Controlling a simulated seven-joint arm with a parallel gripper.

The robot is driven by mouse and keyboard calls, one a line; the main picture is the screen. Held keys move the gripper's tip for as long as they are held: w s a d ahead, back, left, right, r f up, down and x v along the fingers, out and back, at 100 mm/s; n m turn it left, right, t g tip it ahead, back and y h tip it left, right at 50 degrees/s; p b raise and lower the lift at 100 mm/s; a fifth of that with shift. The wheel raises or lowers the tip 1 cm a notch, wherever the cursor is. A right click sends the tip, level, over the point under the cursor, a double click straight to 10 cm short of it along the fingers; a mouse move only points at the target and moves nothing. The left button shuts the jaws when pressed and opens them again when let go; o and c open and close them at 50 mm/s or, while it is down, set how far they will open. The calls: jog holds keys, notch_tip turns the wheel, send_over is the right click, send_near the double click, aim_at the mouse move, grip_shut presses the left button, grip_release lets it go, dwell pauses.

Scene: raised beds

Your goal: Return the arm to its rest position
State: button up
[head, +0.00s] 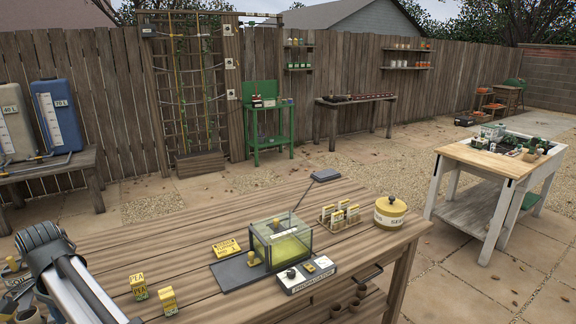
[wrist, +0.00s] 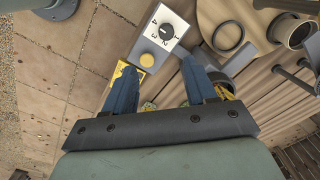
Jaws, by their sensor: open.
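My gripper (wrist: 159,66) shows in the wrist view with its two blue fingers spread apart, open, with nothing visibly held between them. Yellow pieces partly show behind the fingers. In the head view, part of my arm (head: 78,283) reaches in at the lower left; the gripper itself cannot be made out there.
The wooden bench (head: 190,226) holds a clear box (head: 281,241), a control unit (head: 305,274), yellow packets (head: 138,286), a packet rack (head: 340,214) and a yellow tin (head: 390,212). A white-legged table (head: 455,155) stands at right. Paving lies between.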

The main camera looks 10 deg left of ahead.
jog(key=w+d+f+g+y, duration=0.25)
jog(key=d+f, duration=0.25)
jog(key=d, duration=0.6)
jog(key=w+d+f+g+y, duration=0.2)
jog(key=w+d+f, duration=0.3)
jog(key=d, duration=0.6)
jog(key=w+d+f+g+y, duration=0.2)
jog(key=d+f, duration=0.4)
jog(key=d, duration=0.5)
jog(key=w+d+f+m+t+h, duration=0.1)
jog(key=w+d+f+m+t, duration=0.1)
jog(key=d+f, duration=1.15)
jog(key=s+d+f+h, duration=0.3)
jog(key=s+d+f, duration=0.1)
jog(key=d+f, duration=1.15)
jog(key=s+d+f+n+g+h, duration=0.2)
jog(key=s+d+f, duration=0.9)
jog(key=s+d, duration=0.1)
jog(key=shift+s+d, duration=0.3)
jog(key=shift+s, duration=0.6)
